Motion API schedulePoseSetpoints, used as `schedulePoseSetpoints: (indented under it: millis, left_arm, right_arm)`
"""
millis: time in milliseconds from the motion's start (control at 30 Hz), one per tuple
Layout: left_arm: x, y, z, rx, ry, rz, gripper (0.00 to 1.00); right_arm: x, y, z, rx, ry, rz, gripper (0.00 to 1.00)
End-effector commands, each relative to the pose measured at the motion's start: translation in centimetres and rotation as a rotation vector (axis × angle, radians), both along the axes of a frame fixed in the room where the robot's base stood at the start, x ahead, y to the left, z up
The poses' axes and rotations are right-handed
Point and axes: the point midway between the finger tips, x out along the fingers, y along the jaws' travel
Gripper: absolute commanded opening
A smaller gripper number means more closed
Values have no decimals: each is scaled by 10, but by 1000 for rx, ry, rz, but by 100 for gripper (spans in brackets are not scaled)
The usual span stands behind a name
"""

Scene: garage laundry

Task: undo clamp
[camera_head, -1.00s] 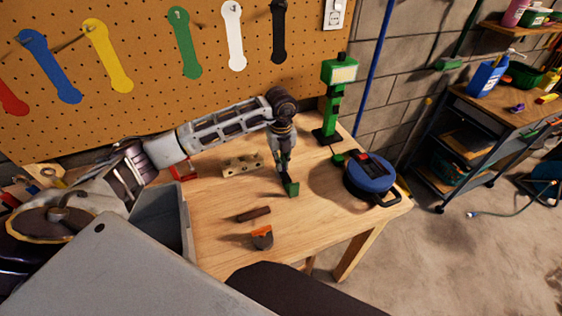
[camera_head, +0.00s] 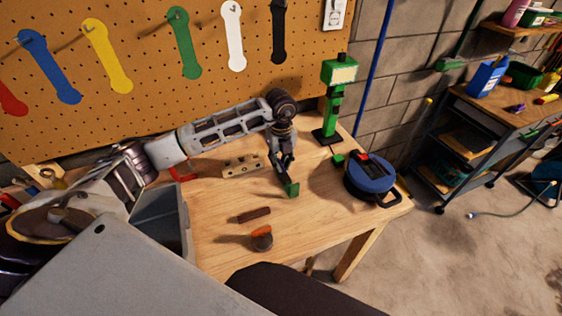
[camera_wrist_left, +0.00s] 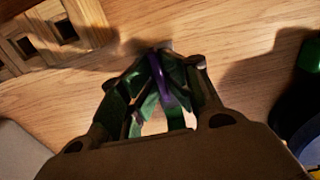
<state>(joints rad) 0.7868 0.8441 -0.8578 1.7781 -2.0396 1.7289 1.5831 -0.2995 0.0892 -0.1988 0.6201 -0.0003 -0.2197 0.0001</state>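My left gripper (camera_head: 284,165) reaches down over the middle of the workbench. A small green piece, seemingly the clamp (camera_head: 291,190), shows at its fingertips, low over or on the bench top. In the left wrist view, the fingers (camera_wrist_left: 158,60) come close together around narrow green parts and a purple strip (camera_wrist_left: 158,78). The fingers hide much of this piece, and its jaws cannot be made out. My right gripper is not in view.
A wooden block with holes (camera_head: 242,166) lies left of the gripper. A brown bar (camera_head: 254,215) and an orange-topped item (camera_head: 262,238) lie in front. A blue reel (camera_head: 370,178) and green stand (camera_head: 330,105) are at right. A grey bin (camera_head: 165,215) stands left.

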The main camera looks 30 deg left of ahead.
Motion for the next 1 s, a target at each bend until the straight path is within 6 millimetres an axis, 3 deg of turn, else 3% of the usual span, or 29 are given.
schedulePoseSetpoints:
  millis: [67, 333, 567, 767, 1000]
  left_arm:
    - [-4, -2, -7, 0, 14, -4, 29]
    - [-4, -1, -5, 1, 12, -4, 29]
    - [-3, -1, 1, 1, 9, -4, 29]
    - [-1, -1, 20, 0, 4, -3, 29]
    - [0, -1, 55, 1, 1, -2, 29]
  right_arm:
    - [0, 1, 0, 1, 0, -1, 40]
    - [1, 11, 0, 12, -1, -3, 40]
    - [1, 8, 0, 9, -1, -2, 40]
    - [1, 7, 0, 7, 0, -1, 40]
    - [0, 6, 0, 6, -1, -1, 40]
